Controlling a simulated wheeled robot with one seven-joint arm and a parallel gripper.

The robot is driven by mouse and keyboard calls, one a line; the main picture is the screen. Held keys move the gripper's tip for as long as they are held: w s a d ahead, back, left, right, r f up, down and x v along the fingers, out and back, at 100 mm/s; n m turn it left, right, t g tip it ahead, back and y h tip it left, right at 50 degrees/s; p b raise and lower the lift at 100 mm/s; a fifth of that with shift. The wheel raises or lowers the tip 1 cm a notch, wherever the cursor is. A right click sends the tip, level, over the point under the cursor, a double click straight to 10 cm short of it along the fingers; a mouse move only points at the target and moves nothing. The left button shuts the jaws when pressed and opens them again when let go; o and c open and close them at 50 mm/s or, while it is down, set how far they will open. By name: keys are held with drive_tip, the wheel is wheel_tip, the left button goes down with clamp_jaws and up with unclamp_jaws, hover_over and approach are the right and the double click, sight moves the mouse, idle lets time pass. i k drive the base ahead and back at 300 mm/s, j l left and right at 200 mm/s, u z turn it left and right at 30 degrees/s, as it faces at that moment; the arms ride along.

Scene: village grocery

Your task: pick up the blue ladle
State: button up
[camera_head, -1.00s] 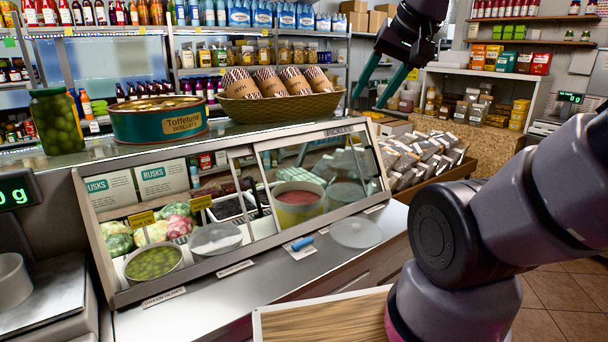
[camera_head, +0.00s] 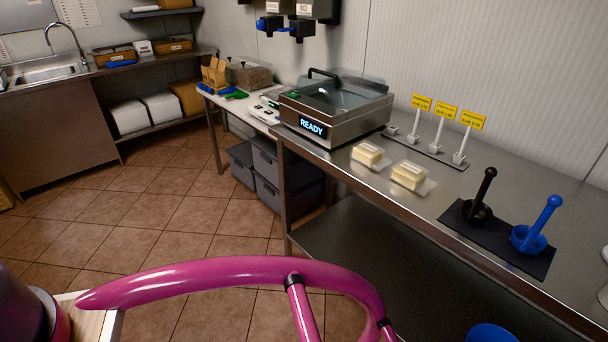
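The blue ladle (camera_head: 535,228) stands on a black mat (camera_head: 517,254) at the right part of the steel counter. Its round cup is down on the mat and its handle points up, leaning a little right. A black ladle (camera_head: 480,202) of like shape stands just left of it on the same mat. My gripper is not in this view, so its state does not show.
The steel counter (camera_head: 452,191) also holds two wrapped blocks (camera_head: 409,175), a rack with yellow tags (camera_head: 437,145) and a READY machine (camera_head: 335,108). A blue container (camera_head: 490,333) is below. A pink tubular rail (camera_head: 230,272) crosses the foreground. Tiled floor (camera_head: 170,215) is open at left.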

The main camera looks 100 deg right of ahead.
sight(529, 241)
drive_tip(key=z, duration=5.6)
drive_tip(key=j+z, duration=0.45)
drive_tip(key=k+j+z, duration=0.1)
drive_tip(key=j+z, duration=0.3)
drive_tip(key=k+j+z, duration=0.15)
drive_tip(key=j+z, duration=0.3)
drive_tip(key=j, duration=0.1)
